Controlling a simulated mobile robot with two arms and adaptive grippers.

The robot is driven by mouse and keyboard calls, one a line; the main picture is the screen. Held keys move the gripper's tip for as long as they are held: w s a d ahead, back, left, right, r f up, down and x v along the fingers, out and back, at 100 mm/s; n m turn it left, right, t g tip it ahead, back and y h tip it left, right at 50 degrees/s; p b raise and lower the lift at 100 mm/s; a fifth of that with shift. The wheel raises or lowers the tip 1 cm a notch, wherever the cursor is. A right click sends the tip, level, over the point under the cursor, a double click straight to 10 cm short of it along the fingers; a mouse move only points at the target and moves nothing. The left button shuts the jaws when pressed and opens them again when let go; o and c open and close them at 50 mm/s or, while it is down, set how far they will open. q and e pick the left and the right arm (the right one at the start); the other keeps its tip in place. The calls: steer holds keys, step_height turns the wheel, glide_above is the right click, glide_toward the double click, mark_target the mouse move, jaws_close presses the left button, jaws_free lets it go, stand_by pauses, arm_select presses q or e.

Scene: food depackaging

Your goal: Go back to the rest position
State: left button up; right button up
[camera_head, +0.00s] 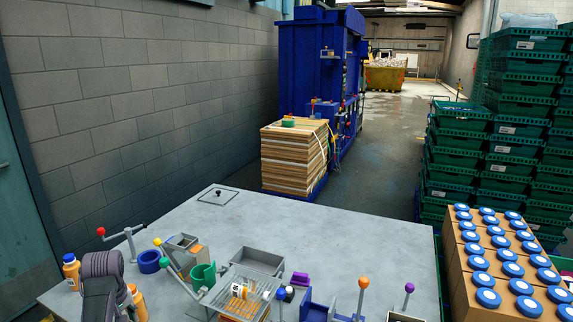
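A dark grey, ribbed part, apparently of my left arm, stands at the lower left over the table. No gripper fingers can be made out on it. My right arm and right gripper are outside the picture. The grey table (340,240) holds a fixture with a slatted metal rack (262,280), on which a small white-and-orange item (240,291) lies. A green cup-shaped holder (203,276) and a blue ring (149,262) are to its left.
Levers with coloured knobs rise along the table front, including an orange one (363,283) and a purple one (409,288). Cartons of blue-lidded jars (487,297) stand at right, before green crates (512,130). The table's back right is clear.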

arm_select(q)
steer(key=s+d+f+m+t+y, duration=0.1)
steer(key=s+d+f+m, duration=0.3)
steer(key=s, duration=0.4)
steer(key=s+d+f+m, duration=0.3)
steer(key=s+d+f, duration=0.2)
steer(key=s, duration=0.4)
steer(key=s+d+r+m+t+h, duration=0.1)
steer(key=s+d+r+m+h, duration=0.15)
steer(key=s+d, duration=0.5)
steer(key=s+d+r+m+h, duration=0.1)
steer(key=s+d+m, duration=0.35)
steer(key=s, duration=0.65)
step_height(320, 180, down, 31)
steer(key=s+g+b, duration=0.1)
steer(key=b, duration=0.3)
steer(key=s+a+f+g+b, duration=0.1)
steer(key=s+a+f+b, duration=0.1)
steer(key=s+f, duration=1.4)
steer(key=shift+a+f+g+y, duration=0.3)
steer(key=shift+a+f+y, duration=0.15)
steer(key=shift+f, duration=0.15)
